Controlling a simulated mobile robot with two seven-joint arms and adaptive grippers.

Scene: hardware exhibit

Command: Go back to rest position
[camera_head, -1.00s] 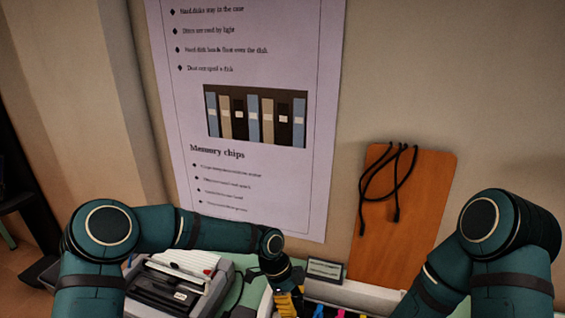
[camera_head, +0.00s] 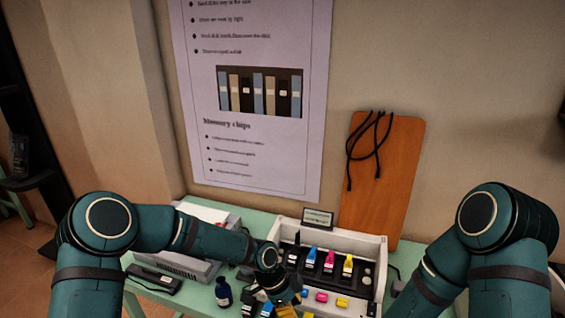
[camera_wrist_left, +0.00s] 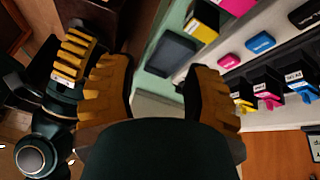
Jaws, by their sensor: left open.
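My left arm comes in from the left in the head view, and its gripper (camera_head: 280,308) is at the bottom edge, partly cut off, in front of the open white printer. In the left wrist view its two yellow fingers (camera_wrist_left: 158,95) are wide apart with nothing between them. Another yellow gripper (camera_wrist_left: 75,58) on a teal arm shows at the upper left of that view, seemingly my right one; its jaw opening is unclear. My right arm (camera_head: 490,240) is bent at the right of the head view, with its gripper out of frame there.
The open white printer (camera_head: 374,245) holds several coloured cartridges on the green table (camera_head: 190,297). A grey device (camera_head: 205,268), a dark blue bottle (camera_head: 223,292) and loose cartridges are near my left arm. An orange board (camera_head: 385,185) leans on the wall behind.

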